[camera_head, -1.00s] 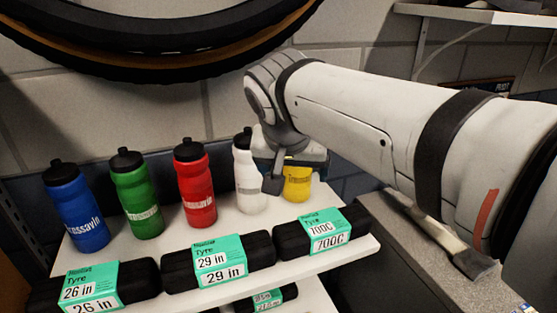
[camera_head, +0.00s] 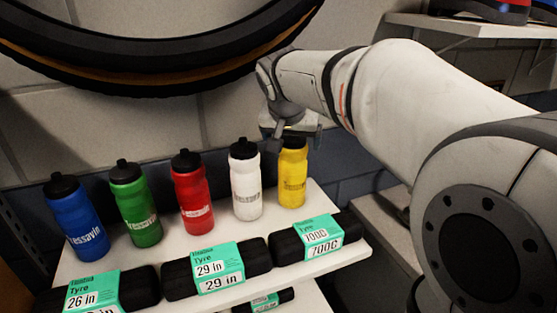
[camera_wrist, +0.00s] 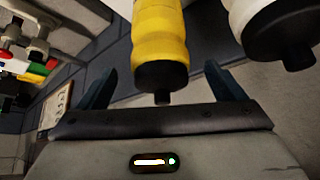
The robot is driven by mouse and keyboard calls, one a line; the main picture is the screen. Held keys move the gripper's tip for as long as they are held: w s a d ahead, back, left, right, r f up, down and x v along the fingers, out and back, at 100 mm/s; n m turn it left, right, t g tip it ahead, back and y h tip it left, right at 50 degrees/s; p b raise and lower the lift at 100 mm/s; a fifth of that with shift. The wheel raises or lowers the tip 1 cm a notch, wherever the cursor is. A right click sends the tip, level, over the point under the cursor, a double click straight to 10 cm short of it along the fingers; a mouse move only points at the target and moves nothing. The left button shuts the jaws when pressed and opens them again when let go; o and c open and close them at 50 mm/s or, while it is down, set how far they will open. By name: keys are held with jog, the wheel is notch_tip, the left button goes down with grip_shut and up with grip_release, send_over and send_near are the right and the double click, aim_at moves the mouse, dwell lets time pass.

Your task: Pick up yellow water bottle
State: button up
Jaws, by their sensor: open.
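The yellow water bottle (camera_head: 292,178) stands upright at the right end of the row on the white shelf, with a black cap. My gripper (camera_head: 290,136) is at the bottle's top, and its near finger hides part of the cap. In the wrist view the yellow bottle (camera_wrist: 160,40) appears upside down, with its black cap between the two open fingers of my gripper (camera_wrist: 165,88). There is space between the cap and each finger. I cannot tell how far down the fingers reach beside the bottle.
The white bottle (camera_head: 246,182) stands just left of the yellow one. Red (camera_head: 192,195), green (camera_head: 136,207) and blue (camera_head: 77,220) bottles continue the row. Boxed tyres (camera_head: 305,243) lie along the shelf's front. A wheel (camera_head: 150,70) hangs above, and a wall shelf (camera_head: 480,27) is upper right.

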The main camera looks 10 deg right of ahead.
aim_at(292, 168)
jog(key=x, duration=0.4)
jog(key=shift+w+f, duration=0.1)
jog(key=shift+f, duration=0.2)
jog(key=shift+c, duration=0.4)
jog(key=c, duration=1.3)
jog(key=shift+o, duration=0.2)
jog(key=shift+r, duration=0.1)
